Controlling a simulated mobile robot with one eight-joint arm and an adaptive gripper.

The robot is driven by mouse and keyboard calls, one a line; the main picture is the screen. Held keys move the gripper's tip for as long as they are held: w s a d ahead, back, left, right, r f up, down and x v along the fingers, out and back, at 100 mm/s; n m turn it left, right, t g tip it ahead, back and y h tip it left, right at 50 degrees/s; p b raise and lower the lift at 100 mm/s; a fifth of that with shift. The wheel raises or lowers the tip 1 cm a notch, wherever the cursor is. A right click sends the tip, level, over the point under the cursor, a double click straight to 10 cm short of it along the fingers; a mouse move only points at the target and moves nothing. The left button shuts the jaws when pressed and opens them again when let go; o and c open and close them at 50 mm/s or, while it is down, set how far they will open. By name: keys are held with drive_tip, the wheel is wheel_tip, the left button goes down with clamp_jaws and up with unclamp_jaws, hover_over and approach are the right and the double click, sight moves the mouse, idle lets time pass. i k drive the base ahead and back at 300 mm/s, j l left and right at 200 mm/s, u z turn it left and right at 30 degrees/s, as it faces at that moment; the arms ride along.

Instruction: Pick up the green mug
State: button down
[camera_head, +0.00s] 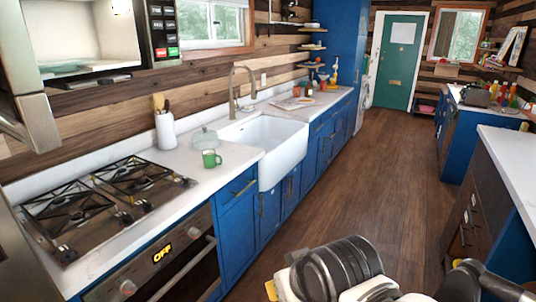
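A small green mug (211,159) stands upright on the white counter (220,178) along the left wall. It is between the gas stove and the white sink, close to the sink's near side. Its handle shows toward the right. Parts of my own arm show at the bottom of the view, well apart from the mug. I cannot make out my gripper's fingers in this view.
A grey lidded pot (204,139) stands just behind the mug, and a white utensil holder (166,130) is to its left. The gas stove (105,200) is at left, the sink (272,145) at right. The wooden floor (350,170) between the counters is clear.

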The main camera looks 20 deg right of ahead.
sight(209, 156)
drive_tip(key=i+l+u, duration=0.15)
drive_tip(key=i, duration=0.3)
drive_tip(key=i+l+u, duration=0.15)
drive_tip(key=i, duration=0.3)
drive_tip(key=i+l+u, duration=0.1)
drive_tip(key=i+l, duration=0.15)
drive_tip(key=i, duration=0.2)
drive_tip(key=i+l+u, duration=0.15)
drive_tip(key=i+l, duration=0.15)
drive_tip(key=i, duration=0.1)
